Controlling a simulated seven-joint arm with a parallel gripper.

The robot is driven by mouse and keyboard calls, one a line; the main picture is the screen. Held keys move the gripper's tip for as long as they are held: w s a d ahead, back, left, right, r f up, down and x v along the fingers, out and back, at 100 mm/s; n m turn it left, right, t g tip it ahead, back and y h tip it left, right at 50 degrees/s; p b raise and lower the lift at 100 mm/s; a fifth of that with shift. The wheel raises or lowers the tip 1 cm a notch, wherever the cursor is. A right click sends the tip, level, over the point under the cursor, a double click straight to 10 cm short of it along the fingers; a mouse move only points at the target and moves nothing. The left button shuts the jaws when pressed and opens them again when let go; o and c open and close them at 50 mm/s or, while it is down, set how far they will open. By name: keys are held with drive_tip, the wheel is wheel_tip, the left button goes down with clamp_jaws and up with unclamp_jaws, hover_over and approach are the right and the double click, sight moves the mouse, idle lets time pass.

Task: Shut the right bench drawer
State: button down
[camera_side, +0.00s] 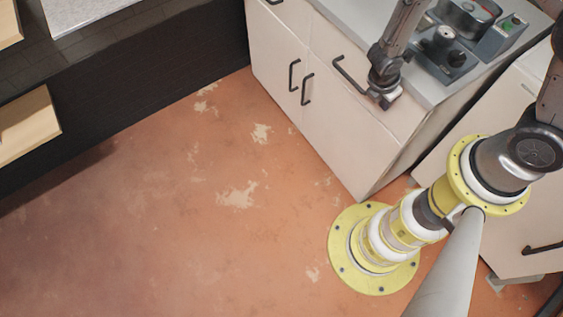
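The right bench drawer (352,103) is the cream front with a dark bar handle (347,74), at the upper right of the side view. Its front looks close to flush with the cabinet; I cannot tell whether a small gap remains. My gripper (384,99) points down at the right end of the handle, in front of the drawer's upper edge. I cannot tell whether it touches the drawer. Its fingers are small and dark, and their opening cannot be made out. My wrist hides part of the drawer's top edge.
The grey bench top (352,22) carries a dark device with a round lid (467,16). Two cabinet doors with dark handles (294,75) are below the drawers. Another cream cabinet (465,165) stands at right. The orange floor (160,235) is clear at left.

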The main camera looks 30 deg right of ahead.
drive_tip(key=shift+s+d, duration=0.1)
drive_tip(key=shift+d, duration=0.05)
drive_tip(key=a+r, duration=0.8)
drive_tip(key=r, duration=0.1)
drive_tip(key=w+d+r+m+t+y, duration=0.1)
drive_tip(key=d+r+m+t, duration=0.15)
drive_tip(key=r, duration=0.65)
drive_tip(key=w+d+r+m+t+y, duration=0.1)
drive_tip(key=d+r+m, duration=0.25)
drive_tip(key=r, duration=0.55)
drive_tip(key=s+d+r+m+t, duration=0.2)
drive_tip(key=s+r+m, duration=0.4)
drive_tip(key=s+r, duration=0.1)
drive_tip(key=s+a+m+y, duration=0.2)
drive_tip(key=s+m, duration=0.4)
drive_tip(key=s, duration=0.1)
drive_tip(key=shift+s+a, duration=0.2)
drive_tip(key=shift+s, duration=0.1)
